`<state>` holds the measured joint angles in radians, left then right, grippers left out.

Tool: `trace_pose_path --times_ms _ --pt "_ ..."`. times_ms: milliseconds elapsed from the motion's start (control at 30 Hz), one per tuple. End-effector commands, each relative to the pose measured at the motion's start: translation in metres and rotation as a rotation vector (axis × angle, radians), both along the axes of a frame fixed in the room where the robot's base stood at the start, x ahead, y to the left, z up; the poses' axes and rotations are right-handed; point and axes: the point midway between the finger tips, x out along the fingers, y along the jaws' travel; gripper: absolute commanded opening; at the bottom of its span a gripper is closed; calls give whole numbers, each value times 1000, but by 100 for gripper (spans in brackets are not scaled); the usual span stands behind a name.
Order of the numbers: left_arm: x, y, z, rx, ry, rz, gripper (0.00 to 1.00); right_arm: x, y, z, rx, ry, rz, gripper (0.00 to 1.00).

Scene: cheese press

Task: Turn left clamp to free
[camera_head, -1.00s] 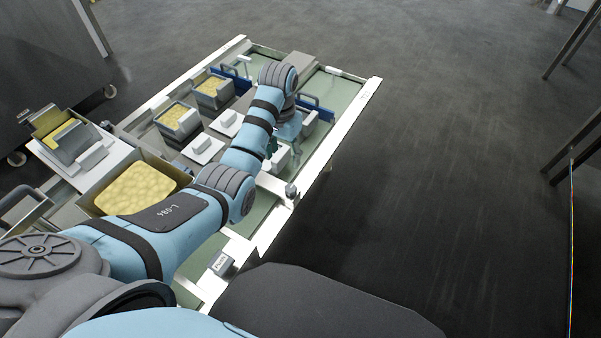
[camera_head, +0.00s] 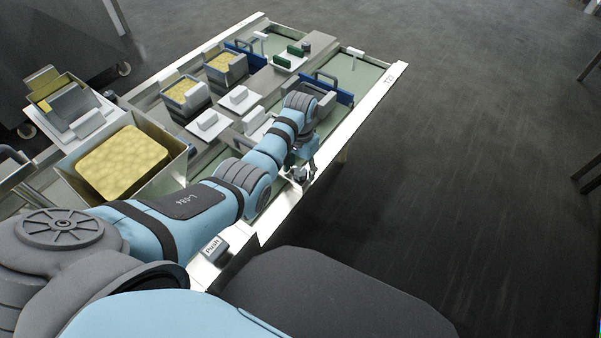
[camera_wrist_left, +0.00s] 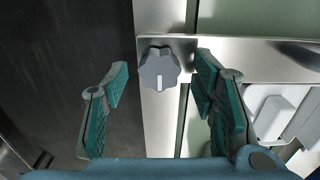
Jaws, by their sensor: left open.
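The clamp is a grey lobed knob (camera_wrist_left: 159,70) with a white pointer mark directed down in the left wrist view. It sits on a metal bar at the table's edge; in the head view the knob (camera_head: 298,174) is partly covered by my gripper. My left gripper (camera_wrist_left: 163,64) is open, with one teal-padded finger on each side of the knob. A gap shows left of the knob, and the right finger is closer to it. I cannot tell how far above it the fingertips are. My right gripper is not in view.
A metal bin (camera_head: 172,162) with yellow cheese stands left of my arm. Cheese-filled moulds (camera_head: 186,97), white lids (camera_head: 208,124) and blue-backed parts lie farther back. A push button (camera_head: 213,247) is on the near edge. Open floor lies to the right.

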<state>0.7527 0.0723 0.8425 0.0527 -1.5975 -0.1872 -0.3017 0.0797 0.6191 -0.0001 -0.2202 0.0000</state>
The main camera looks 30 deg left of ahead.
Motion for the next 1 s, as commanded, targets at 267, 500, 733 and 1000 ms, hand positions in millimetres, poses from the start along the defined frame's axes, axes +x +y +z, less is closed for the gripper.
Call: trace_pose_path --times_ms 267,500,733,1000 --pt "0 0 -4 0 -1 0 52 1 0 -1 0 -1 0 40" --pt "0 0 -4 0 -1 0 17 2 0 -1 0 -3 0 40" --pt "0 0 -4 0 -1 5 6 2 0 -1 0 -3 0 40" --pt "0 0 -2 0 -1 77 6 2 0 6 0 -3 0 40"
